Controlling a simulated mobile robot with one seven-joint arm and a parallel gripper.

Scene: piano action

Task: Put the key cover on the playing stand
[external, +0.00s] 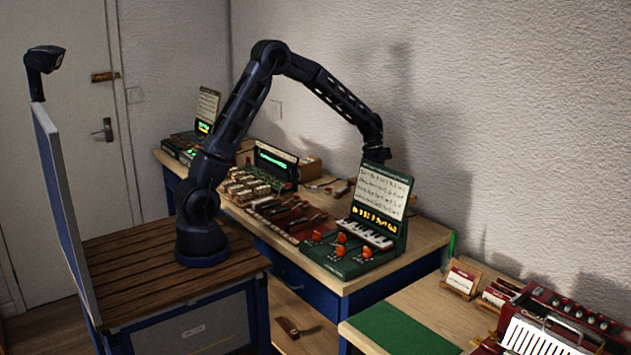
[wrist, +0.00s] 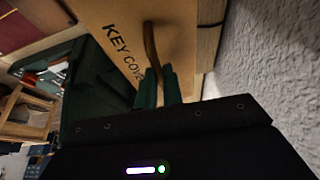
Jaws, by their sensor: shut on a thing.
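The key cover (wrist: 178,40) fills the top of the wrist view as a pale wooden board with partly hidden dark lettering, "KEY COVE". My gripper (wrist: 160,86) has its green fingers closed on the cover's bent brown handle (wrist: 151,48). In the external view, the end of my arm reaches down behind a green unit (external: 350,245) with an upright sheet panel, a small keyboard and orange knobs. That panel hides my fingertips and the cover there. I cannot tell whether the cover touches the bench, nor which unit is the playing stand.
The wall (wrist: 275,50) is close on the right in the wrist view. Hammer-like parts (external: 285,215) and a green-lit unit (external: 275,165) crowd the bench left of the green unit. A red accordion (external: 560,320) and a bare green mat (external: 400,330) are on the nearer table.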

